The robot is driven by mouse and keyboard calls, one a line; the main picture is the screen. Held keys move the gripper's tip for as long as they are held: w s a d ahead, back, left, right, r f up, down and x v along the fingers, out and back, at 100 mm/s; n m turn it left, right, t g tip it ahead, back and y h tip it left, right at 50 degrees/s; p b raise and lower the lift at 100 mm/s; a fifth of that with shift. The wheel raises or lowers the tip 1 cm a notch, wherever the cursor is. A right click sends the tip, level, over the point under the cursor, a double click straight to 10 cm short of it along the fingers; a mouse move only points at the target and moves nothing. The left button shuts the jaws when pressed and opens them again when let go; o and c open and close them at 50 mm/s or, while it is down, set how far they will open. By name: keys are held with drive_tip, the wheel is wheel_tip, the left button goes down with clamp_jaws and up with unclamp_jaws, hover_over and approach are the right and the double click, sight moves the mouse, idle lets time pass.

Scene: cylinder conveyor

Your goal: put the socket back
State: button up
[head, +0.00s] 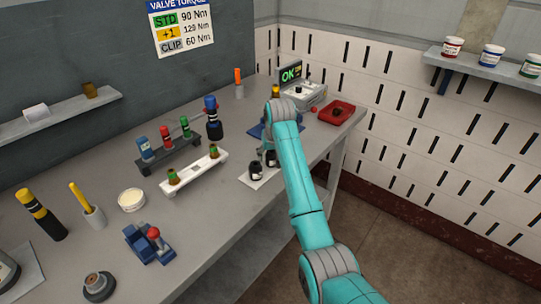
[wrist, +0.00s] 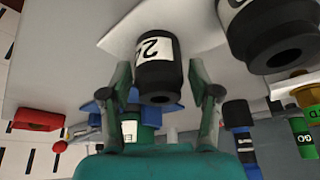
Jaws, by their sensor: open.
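A black socket with a white label (wrist: 157,80) marked "2" is between the two fingers of my gripper (wrist: 159,75) in the wrist view. The fingers are apart, with gaps on both sides of it. A second black socket with a white label (wrist: 268,38) is to the right, outside the fingers. In the head view one black socket (head: 256,172) stands on the white mat (head: 262,183), and the other socket (head: 271,159) is beside my gripper (head: 267,149), partly hidden by my arm.
A white rack (head: 198,169) and a dark rack (head: 170,156) with coloured pieces stand left of the mat. A blue-topped black tool (head: 212,120) is behind. A red tray (head: 336,112) and a lit "OK" display (head: 290,74) are at the far end.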

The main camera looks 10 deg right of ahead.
drive_tip(key=v, duration=1.2)
